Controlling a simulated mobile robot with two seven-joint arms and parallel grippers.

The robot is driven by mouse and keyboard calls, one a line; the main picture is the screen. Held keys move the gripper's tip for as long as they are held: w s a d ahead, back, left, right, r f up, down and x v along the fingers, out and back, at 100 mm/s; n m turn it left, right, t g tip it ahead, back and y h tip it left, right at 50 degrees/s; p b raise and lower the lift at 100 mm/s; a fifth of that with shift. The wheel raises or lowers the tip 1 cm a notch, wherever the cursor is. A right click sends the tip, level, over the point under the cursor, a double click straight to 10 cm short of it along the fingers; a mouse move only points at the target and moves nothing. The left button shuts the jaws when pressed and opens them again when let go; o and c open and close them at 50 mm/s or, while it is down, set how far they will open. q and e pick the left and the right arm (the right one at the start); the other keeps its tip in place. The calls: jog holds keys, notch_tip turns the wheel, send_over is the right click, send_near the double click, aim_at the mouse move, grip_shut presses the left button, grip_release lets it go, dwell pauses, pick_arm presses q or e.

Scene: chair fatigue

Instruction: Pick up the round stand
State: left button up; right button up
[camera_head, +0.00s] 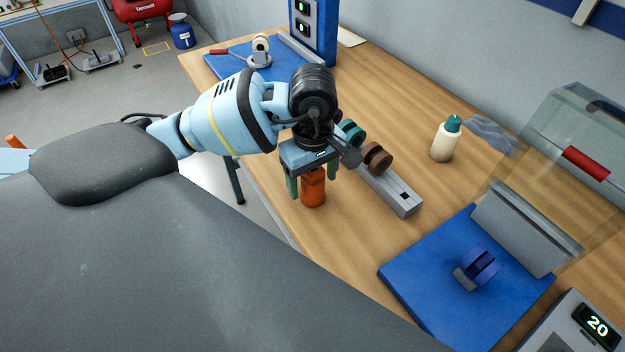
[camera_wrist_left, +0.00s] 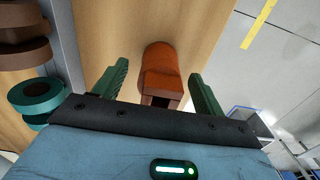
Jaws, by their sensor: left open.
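An orange-brown piece (camera_head: 313,190) with a rounded end, which looks like the round stand, is at the wooden table's near left edge. My left gripper (camera_head: 312,179) is open above it, with green fingers pointing down. In the left wrist view the orange-brown piece (camera_wrist_left: 160,70) lies between the two open fingers (camera_wrist_left: 157,75), with a gap on each side. I cannot tell how far below the fingertips it is. My right gripper is not in view.
A grey rack (camera_head: 400,195) with brown (camera_head: 377,157) and green (camera_head: 352,133) wheels stands close to the right of my left gripper. A white bottle (camera_head: 443,143) stands further right. A blue plate (camera_head: 425,270) holds a blue wheel (camera_head: 481,267) beside a clear guard.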

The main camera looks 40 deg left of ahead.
pick_arm(q)
jog(key=c, duration=1.4)
jog(key=shift+r, duration=0.1)
jog(key=shift+c, duration=0.2)
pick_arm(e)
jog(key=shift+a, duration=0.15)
pick_arm(q)
jog(key=shift+w+r, duration=0.1)
jog(key=shift+r, duration=0.45)
notch_tip(320, 180, up, 2)
jog(key=shift+r, duration=0.1)
jog(key=s+d+r, duration=0.1)
jog(key=s+d, duration=1)
jog(key=shift+s+r, duration=0.3)
jog(key=shift+s, duration=0.1)
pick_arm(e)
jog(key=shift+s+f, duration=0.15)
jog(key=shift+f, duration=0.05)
